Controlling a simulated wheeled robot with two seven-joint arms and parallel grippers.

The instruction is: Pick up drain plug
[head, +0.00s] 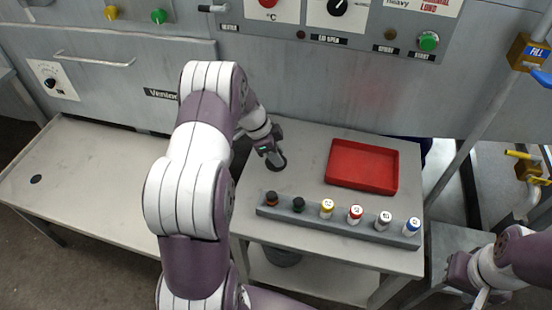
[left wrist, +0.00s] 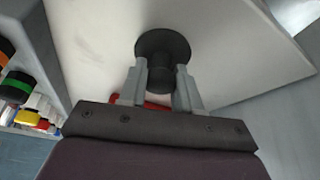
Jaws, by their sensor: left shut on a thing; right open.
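The drain plug is a black disc with a short thick stem. In the left wrist view the plug (left wrist: 163,44) has its stem between the two grey fingers of my left gripper (left wrist: 161,78), which is shut on it. In the head view the plug (head: 277,164) is a dark disc under my left gripper (head: 273,155), at the back left of the small table. I cannot tell whether the disc touches the table top. My right gripper (head: 478,280) is at the lower right, open and away from the table.
A red tray (head: 330,178) lies on the small table (head: 300,165). A grey rack (head: 340,228) with several capped vials runs along its front. A longer table (head: 90,190) with a dark round hole (head: 36,179) stands at left. A control panel machine (head: 330,80) is behind.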

